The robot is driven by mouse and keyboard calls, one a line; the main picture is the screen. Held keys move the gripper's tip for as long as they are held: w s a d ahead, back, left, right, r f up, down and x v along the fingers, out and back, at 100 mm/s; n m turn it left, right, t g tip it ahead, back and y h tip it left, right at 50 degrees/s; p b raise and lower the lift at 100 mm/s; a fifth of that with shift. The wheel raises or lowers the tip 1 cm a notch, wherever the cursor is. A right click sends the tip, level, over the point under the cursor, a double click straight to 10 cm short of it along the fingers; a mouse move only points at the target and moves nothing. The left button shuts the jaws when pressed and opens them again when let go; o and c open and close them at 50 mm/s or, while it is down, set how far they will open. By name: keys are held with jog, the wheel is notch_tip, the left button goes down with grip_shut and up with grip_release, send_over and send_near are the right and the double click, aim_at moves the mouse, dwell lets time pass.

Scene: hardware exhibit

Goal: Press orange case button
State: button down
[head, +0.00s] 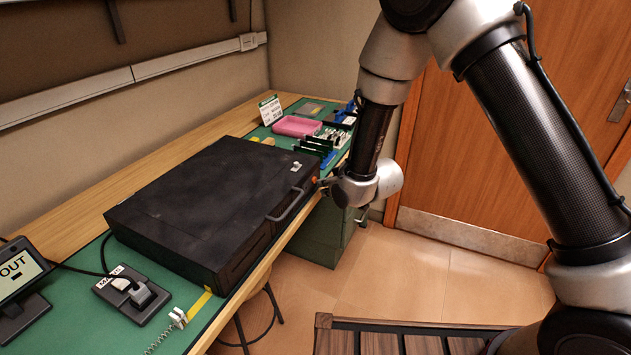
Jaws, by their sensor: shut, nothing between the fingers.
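A large black case (205,200) lies closed and flat on the workbench, with a handle (290,203) on its front side. A small orange button (314,179) shows at the case's far right end, on the front side. My gripper (321,184) is shut and empty, its fingertips right at the orange button. I cannot tell from this view whether they touch it. The gripper partly hides that corner of the case.
The workbench has a green mat (75,310). A pink tray (297,126), green circuit boards (308,147) and a small sign (270,110) stand beyond the case. An OUT display (18,275) and a plug block (133,293) stand near left. A wooden door (480,150) is behind my arm.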

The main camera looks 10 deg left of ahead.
jog(key=shift+w+a, duration=0.15)
jog(key=shift+a, duration=0.3)
dwell(0.5)
jog(key=shift+s+d, duration=0.3)
jog(key=shift+d, duration=0.55)
jog(key=shift+s+d, duration=0.3)
jog(key=shift+d, duration=0.5)
jog(key=shift+s+d, duration=0.25)
jog(key=shift+d, duration=0.5)
jog(key=shift+s+d, duration=0.3)
jog(key=shift+d, duration=0.5)
